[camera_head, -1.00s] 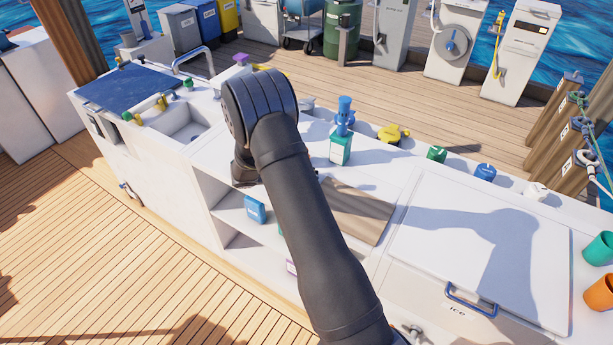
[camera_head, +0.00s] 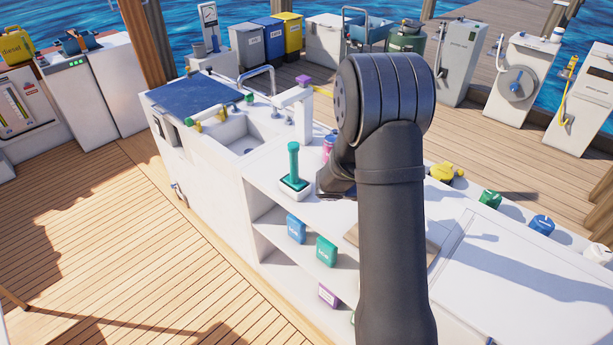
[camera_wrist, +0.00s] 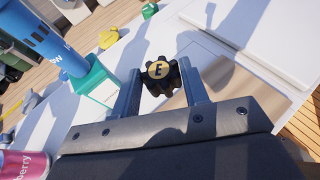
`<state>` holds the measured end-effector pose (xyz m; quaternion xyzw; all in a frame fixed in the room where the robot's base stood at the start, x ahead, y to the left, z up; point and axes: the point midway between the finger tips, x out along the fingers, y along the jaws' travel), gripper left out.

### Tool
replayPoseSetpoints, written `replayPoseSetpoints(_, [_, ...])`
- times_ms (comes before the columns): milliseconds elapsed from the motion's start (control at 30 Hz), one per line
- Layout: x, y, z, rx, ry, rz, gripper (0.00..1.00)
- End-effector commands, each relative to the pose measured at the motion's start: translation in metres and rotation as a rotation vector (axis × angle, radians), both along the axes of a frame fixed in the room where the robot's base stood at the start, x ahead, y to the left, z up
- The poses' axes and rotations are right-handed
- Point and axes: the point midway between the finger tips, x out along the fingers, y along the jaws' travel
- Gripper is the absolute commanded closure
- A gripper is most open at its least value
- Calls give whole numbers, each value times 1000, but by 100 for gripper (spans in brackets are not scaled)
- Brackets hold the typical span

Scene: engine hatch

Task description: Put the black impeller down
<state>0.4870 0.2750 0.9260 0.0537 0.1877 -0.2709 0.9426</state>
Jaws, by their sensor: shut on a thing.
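The black impeller (camera_wrist: 160,73) is a small lobed wheel with a gold face marked "E", seen in the wrist view. My gripper (camera_wrist: 159,76) is shut on it, with one finger on each side. It is held over the counter near a brown wooden board (camera_wrist: 218,72). I cannot tell the exact height above the surface. In the head view my arm hides the gripper and the impeller. Part of the wooden board (camera_head: 351,236) shows beside my arm there.
A blue cylinder on a teal base (camera_wrist: 97,88) stands close left of the fingers. A raspberry-labelled can (camera_wrist: 22,165) is at lower left. A yellow item (camera_wrist: 108,37) lies beyond. In the head view, a green pump (camera_head: 294,168) stands on the counter (camera_head: 282,205) above shelves with bottles.

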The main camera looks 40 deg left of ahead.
Motion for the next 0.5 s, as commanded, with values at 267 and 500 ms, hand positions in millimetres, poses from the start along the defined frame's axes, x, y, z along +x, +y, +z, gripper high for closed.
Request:
replayPoseSetpoints(267, [0, 0, 54, 5, -6, -1, 85])
replayPoseSetpoints(500, [0, 0, 98, 4, -4, 0, 85])
